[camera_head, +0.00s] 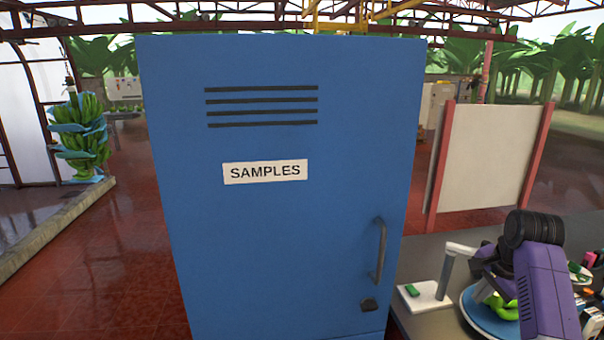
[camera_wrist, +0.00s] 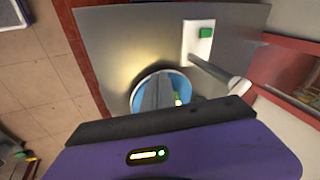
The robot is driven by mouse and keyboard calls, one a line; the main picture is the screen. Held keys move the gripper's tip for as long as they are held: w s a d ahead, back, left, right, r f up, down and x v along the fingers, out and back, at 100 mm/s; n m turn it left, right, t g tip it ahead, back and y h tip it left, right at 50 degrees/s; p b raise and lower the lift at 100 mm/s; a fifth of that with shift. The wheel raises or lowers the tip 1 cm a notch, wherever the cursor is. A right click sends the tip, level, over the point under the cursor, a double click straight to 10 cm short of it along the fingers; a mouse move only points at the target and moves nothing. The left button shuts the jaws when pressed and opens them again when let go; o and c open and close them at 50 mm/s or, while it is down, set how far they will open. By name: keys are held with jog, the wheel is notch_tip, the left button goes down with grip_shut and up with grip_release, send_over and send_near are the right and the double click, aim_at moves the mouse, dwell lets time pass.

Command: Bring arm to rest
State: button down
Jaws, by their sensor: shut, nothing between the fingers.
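My gripper (camera_wrist: 163,82) shows in the wrist view with its grey fingers together and nothing between them. It is over the round blue dish (camera_wrist: 136,93) on a grey table, and its height above the dish is unclear. In the head view, my purple and black arm is at the lower right, covering part of the blue dish (camera_head: 478,318). Green fruit (camera_head: 503,306) lies in that dish, partly hidden by my arm. My fingertips cannot be made out in the head view.
A large blue cabinet (camera_head: 285,240) labelled SAMPLES stands close ahead with its door shut. A white stand with a green block (camera_head: 412,291) is left of the dish. Several small items crowd the right edge. A pale panel (camera_head: 485,155) stands behind the table.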

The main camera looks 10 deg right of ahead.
jog(key=w+d+r+n+t+h, duration=0.1)
jog(key=w+r+n+t, duration=0.1)
jog(key=w+t, duration=0.1)
jog(key=s+a+f+n+t+h+b, duration=0.1)
jog(key=s+a+f+n+t, duration=0.3)
jog(key=s+a, duration=0.3)
jog(key=s+a+f+n+t+h+b, duration=0.1)
jog(key=s+a+f+n+t, duration=0.3)
jog(key=s+a, duration=0.35)
jog(key=s+a+n+y+b, duration=0.1)
jog(key=s+a, duration=0.4)
jog(key=s, duration=0.7)
jog(key=s+a+n+y+b, duration=0.1)
jog(key=s+a, duration=0.4)
jog(key=s, duration=0.6)
jog(key=s+a+f+n+y+b, duration=0.1)
jog(key=s+a, duration=0.4)
jog(key=s, duration=0.7)
jog(key=n+y, duration=0.1)
jog(key=n, duration=0.1)
jog(key=shift+s+n, duration=0.3)
jog(key=shift+a, duration=0.1)
